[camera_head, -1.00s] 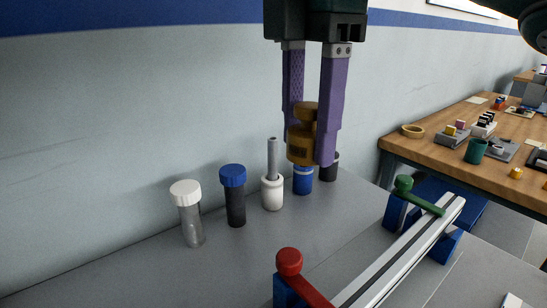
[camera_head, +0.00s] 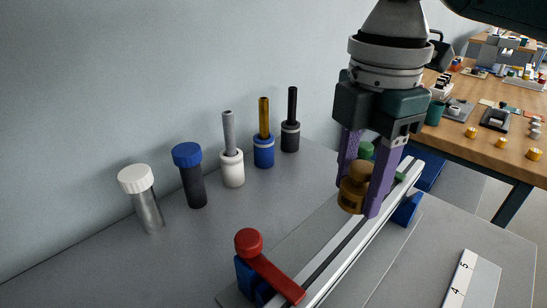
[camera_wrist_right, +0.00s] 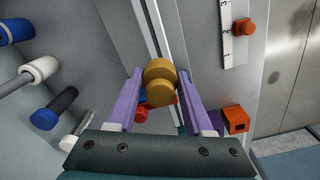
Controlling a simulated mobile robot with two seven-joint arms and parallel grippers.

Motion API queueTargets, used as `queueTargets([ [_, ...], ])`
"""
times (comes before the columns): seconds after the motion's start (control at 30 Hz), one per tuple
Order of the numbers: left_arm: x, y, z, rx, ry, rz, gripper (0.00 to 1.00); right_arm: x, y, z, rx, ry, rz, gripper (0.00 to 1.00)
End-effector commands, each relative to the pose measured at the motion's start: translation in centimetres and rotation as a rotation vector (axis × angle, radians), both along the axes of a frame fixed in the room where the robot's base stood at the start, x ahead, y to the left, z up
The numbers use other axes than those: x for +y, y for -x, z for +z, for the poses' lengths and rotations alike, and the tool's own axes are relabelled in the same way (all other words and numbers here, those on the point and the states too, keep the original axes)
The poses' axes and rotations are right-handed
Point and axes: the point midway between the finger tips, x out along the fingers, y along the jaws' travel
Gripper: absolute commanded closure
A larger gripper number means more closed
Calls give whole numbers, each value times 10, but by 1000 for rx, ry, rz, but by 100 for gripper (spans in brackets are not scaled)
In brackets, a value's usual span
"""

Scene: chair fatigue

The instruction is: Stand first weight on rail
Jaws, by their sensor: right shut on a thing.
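My right gripper (camera_head: 362,192) has purple fingers pointing down and is shut on a brass-coloured weight (camera_head: 353,197) with a knob on top. The weight is upright. In the head view it is beside and partly in front of the far part of the silver rail (camera_head: 343,255); I cannot tell whether it touches. In the right wrist view the weight (camera_wrist_right: 160,92) is between the fingertips, and the rail (camera_wrist_right: 156,28) runs up behind it. The rail sits on blue end blocks, with a red-knobbed lever (camera_head: 268,266) at the near end and a green one (camera_head: 366,150) at the far end, partly hidden by the gripper.
Left of the rail stand a white-capped cylinder (camera_head: 142,198), a blue-capped dark cylinder (camera_head: 190,178), and white (camera_head: 231,168), blue (camera_head: 264,151) and dark (camera_head: 290,137) holders with rods. A numbered scale (camera_head: 461,282) lies at right. An orange block (camera_wrist_right: 236,120) shows in the right wrist view.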

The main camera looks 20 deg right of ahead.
Motion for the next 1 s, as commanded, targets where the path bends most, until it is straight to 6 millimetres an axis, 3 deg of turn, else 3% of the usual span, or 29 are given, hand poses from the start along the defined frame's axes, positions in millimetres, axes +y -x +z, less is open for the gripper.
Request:
queueTargets([
  [0.1, 0, 0, -5, 1, -1, -1, 50, 0, 0, -25, 1, 0, 0, 100],
  [0.27, 2, 0, -7, 0, -5, -4, 50, 0, -1, -38, -1, -1, -1, 100],
  [0.5, 3, 0, -14, 1, -10, -6, 50, 0, 0, -74, 0, -1, 0, 100],
  [0.97, 3, 0, -15, 0, -9, -5, 50, 0, -1, -82, -2, -1, 0, 100],
  [1.0, 2, 0, -14, 0, -9, -5, 50, 0, 0, -82, -1, -1, 0, 44],
])
